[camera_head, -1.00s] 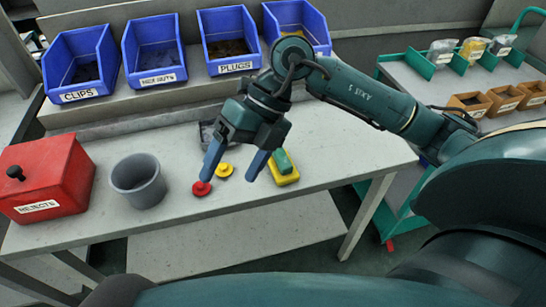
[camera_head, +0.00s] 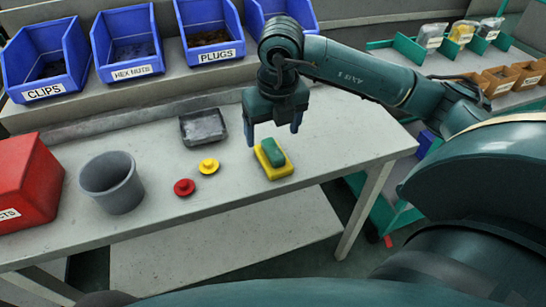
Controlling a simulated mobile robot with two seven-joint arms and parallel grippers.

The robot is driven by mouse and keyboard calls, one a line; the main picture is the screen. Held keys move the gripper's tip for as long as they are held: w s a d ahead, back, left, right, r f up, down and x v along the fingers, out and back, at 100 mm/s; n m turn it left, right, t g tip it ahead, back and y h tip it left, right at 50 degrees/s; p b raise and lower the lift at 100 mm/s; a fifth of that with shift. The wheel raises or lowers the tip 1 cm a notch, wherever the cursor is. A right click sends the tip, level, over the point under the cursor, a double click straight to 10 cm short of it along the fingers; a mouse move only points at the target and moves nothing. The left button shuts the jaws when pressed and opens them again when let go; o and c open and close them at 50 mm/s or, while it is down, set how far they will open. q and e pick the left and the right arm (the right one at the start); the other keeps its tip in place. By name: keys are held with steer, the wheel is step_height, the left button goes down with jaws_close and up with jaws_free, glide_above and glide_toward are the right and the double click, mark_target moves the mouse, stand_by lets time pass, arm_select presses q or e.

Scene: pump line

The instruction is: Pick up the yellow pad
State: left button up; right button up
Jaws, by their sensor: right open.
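The yellow pad (camera_head: 279,173) lies on the light grey bench, right of the round pieces. A smaller green block (camera_head: 272,151) sits on top of it, so part of its upper face is hidden. My right gripper (camera_head: 273,136) points down with its blue-grey fingers spread, just behind and above the pad in the head view. The fingers appear to hold nothing, and I cannot tell their exact height above the bench. My left gripper is not in view.
A red knob-like disc (camera_head: 184,187) and a yellow one (camera_head: 208,166) lie left of the pad. A dark shallow tray (camera_head: 203,127), grey bucket (camera_head: 111,183) and red box (camera_head: 27,183) stand farther left. Blue bins (camera_head: 123,43) line the back shelf. The bench's front right is clear.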

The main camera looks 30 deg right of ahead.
mark_target(273, 148)
steer(key=shift+w+f, duration=0.1)
steer(key=shift+f, duration=3.05)
steer(key=c, duration=1.1)
